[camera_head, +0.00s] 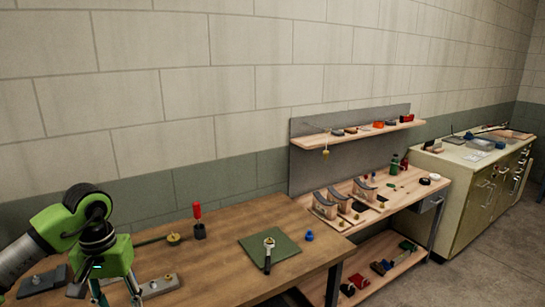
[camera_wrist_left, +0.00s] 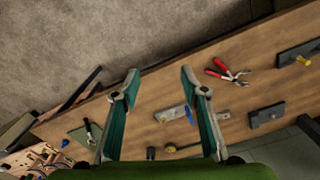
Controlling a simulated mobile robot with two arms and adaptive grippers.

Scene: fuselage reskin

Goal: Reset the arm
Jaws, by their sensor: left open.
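My left arm enters the head view from the lower left. Its green and black left gripper (camera_head: 117,291) points down over the left part of the wooden table (camera_head: 215,268). In the left wrist view the two teal fingers of the left gripper (camera_wrist_left: 159,72) stand wide apart. Nothing is between the fingertips but the view of the table edge and the floor beyond. The fingertips are partly cut off by the bottom edge of the head view. My right gripper is in neither view.
A grey bar (camera_head: 160,285), a red-handled tool (camera_head: 197,212) in a dark holder and a green mat (camera_head: 284,247) with a tool lie on the table. Red pliers (camera_wrist_left: 225,72) and a dark block (camera_wrist_left: 267,115) show in the wrist view. A shelved workbench (camera_head: 412,198) stands right.

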